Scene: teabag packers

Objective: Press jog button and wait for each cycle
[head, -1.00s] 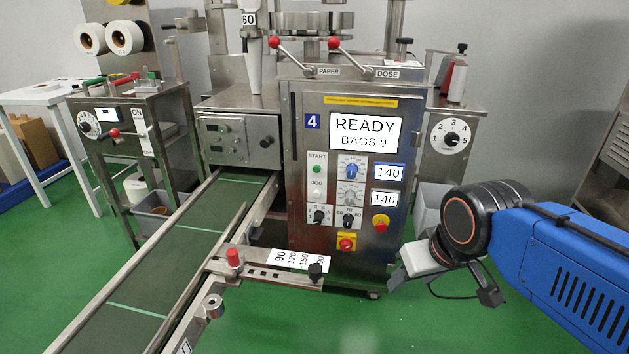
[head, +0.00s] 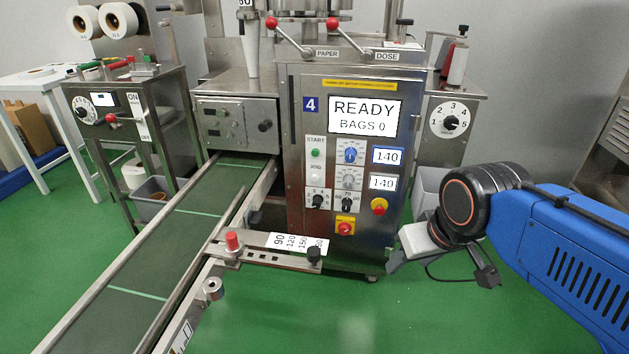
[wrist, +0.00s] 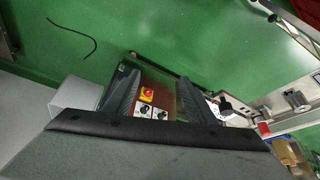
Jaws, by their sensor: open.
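The packing machine's control panel (head: 345,185) faces me. Its screen (head: 363,115) reads READY, BAGS 0. The green START button (head: 315,153) sits above the JOG label, and the pale jog button (head: 316,174) is just under that label, small and faint. My gripper (head: 396,262) is low and to the right of the panel, apart from it. In the wrist view my gripper (wrist: 155,78) shows two dark fingers spread apart with nothing between them. Beyond them are the red-and-yellow switch (wrist: 146,95) and panel knobs (wrist: 144,112). The jog button cannot be made out there.
A green conveyor (head: 190,235) runs from the machine to the lower left. A bracket with a red knob (head: 234,242) juts out before the machine. A red emergency button (head: 379,206) sits on the panel's right side. Green floor (head: 390,320) is clear in front.

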